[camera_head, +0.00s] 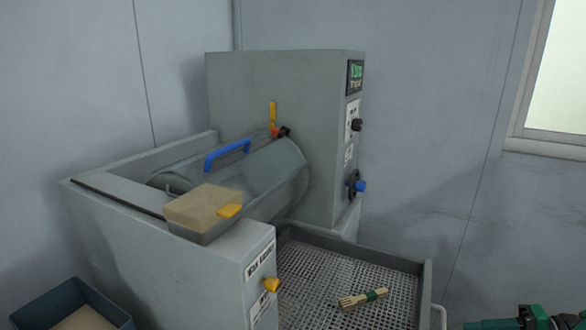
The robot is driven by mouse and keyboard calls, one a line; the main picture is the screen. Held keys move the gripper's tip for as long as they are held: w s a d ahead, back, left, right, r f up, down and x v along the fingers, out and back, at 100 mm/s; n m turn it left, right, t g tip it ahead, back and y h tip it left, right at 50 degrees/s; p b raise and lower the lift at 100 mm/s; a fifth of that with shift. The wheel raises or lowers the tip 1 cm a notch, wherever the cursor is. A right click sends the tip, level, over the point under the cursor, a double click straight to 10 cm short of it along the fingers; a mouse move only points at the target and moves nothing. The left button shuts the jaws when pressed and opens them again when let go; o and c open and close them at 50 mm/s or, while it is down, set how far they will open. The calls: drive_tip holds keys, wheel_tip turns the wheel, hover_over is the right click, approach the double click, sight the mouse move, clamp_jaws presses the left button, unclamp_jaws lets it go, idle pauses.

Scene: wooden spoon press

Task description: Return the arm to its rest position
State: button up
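No gripper fingers show in the head view, so I cannot see whether my gripper holds anything. A dark green and black mechanical part pokes in at the bottom right corner, cut off by the frame edge. I cannot tell for sure whether it is part of my arm. The grey press machine (275,95) stands against the wall, with a rounded drum cover (275,170) bearing a blue handle (227,154).
A tan-topped box with a yellow tab (205,211) sits on the press's front ledge. A yellow knob (271,285) and a blue knob (360,186) stick out of the press. A dark blue bin (110,308) stands at the lower left. A window (558,85) is at right.

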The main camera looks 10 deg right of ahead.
drive_tip(key=w+a+r+n+g+h, duration=0.1)
drive_tip(key=w+a+r+g+h, duration=0.1)
drive_tip(key=a+r+g+h, duration=0.55)
drive_tip(key=s+a+r+h, duration=0.4)
drive_tip(key=s+a+r, duration=0.4)
drive_tip(key=r, duration=0.4)
drive_tip(key=shift+s+a+r, duration=0.15)
drive_tip(key=shift+s+a, duration=0.05)
drive_tip(key=shift+s, duration=0.3)
drive_tip(key=shift+a, duration=0.1)
